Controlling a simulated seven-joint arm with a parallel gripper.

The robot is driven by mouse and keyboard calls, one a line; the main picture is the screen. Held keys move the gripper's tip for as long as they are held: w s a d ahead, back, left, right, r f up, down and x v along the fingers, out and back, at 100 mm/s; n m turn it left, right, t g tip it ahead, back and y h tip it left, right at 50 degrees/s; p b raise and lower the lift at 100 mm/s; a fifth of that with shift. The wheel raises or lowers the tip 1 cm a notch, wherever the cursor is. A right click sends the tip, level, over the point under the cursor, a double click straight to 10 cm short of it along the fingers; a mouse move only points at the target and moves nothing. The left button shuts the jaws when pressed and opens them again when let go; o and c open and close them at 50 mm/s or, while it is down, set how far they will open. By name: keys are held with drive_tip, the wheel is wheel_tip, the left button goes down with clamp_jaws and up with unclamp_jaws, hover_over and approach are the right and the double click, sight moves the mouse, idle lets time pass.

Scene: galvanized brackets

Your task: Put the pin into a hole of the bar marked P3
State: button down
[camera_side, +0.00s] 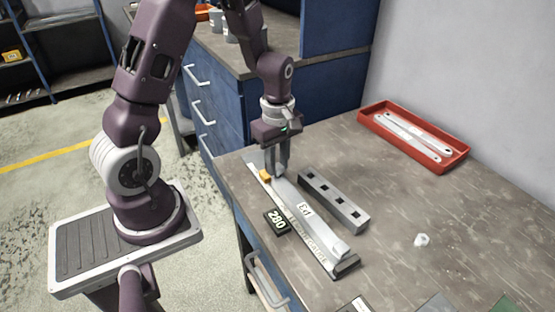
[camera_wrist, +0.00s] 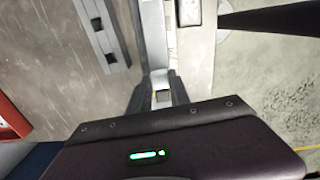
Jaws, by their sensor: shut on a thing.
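My gripper (camera_side: 279,174) points down at the far end of a long pale metal strip (camera_side: 318,232) lying on the bench. In the wrist view my gripper (camera_wrist: 161,97) is shut on a small pale metal piece (camera_wrist: 162,80). Whether this piece is the pin or the strip's end, I cannot tell. The strip bears a white label (camera_side: 305,209) that seems to read "Ex1". No P3 mark is legible. A grey bar (camera_side: 346,207) with several dark square holes lies beside the strip, apart from my gripper; it also shows in the wrist view (camera_wrist: 103,30).
A black tag reading 280 (camera_side: 277,222) lies beside the strip, and an orange piece (camera_side: 265,175) is near its far end. A red tray (camera_side: 452,160) holds pale metal bars with end holes.

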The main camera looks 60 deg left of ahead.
drive_tip(key=shift+f, duration=0.65)
idle(0.4)
drive_tip(key=c, duration=1.1)
unclamp_jaws()
drive_tip(key=shift+c, duration=0.2)
drive_tip(key=shift+r, duration=0.1)
drive_tip(key=shift+r, duration=2.95)
